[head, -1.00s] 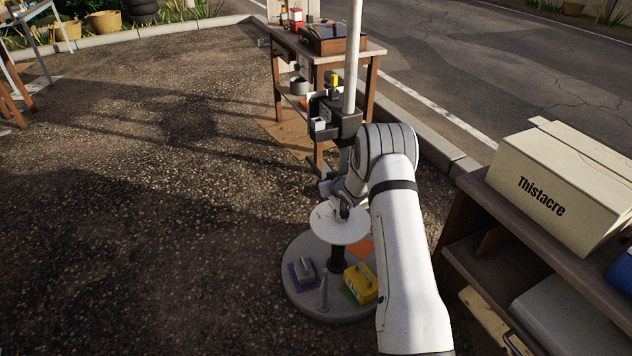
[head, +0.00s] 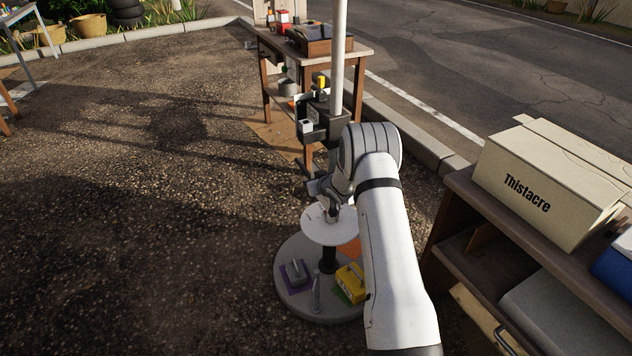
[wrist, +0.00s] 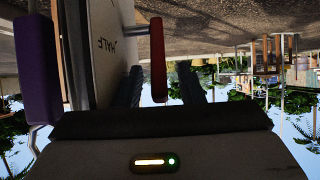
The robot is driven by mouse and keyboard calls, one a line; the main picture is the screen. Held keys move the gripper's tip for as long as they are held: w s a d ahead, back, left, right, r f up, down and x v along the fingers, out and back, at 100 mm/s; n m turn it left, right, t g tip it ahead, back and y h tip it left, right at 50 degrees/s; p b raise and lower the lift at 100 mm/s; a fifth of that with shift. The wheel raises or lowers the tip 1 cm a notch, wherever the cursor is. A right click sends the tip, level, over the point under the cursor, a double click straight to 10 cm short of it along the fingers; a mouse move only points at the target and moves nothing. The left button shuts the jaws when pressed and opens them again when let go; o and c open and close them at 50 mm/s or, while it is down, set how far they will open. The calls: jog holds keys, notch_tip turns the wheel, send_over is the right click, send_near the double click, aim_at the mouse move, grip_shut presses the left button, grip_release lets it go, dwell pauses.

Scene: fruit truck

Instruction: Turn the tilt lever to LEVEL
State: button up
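A white round plate (head: 318,230) sits on a post above a round grey base (head: 300,305). In the wrist view, which looks upside down, a white panel (wrist: 103,50) carries the word HALF. A red bar-shaped handle (wrist: 158,62) stands beside it on a grey stem; I cannot tell for sure that this is the tilt lever. A purple block (wrist: 38,65) is at the left. My gripper (head: 331,212) is low by the plate. In the wrist view its dark fingers (wrist: 162,90) look apart, with the red handle between them in the picture. Contact is not clear, and no LEVEL mark is readable.
The base carries a yellow box-like piece (head: 352,282) and a grey piece on a purple patch (head: 296,273). A pale pole (head: 337,60) rises behind my gripper. A wooden bench (head: 350,47) stands behind, and a shelf with a Thistacre box (head: 535,190) stands right. Open gravel lies left.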

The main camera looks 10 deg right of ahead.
jog(key=v, duration=0.7)
jog(key=shift+s+r, duration=0.25)
jog(key=shift+s, duration=0.05)
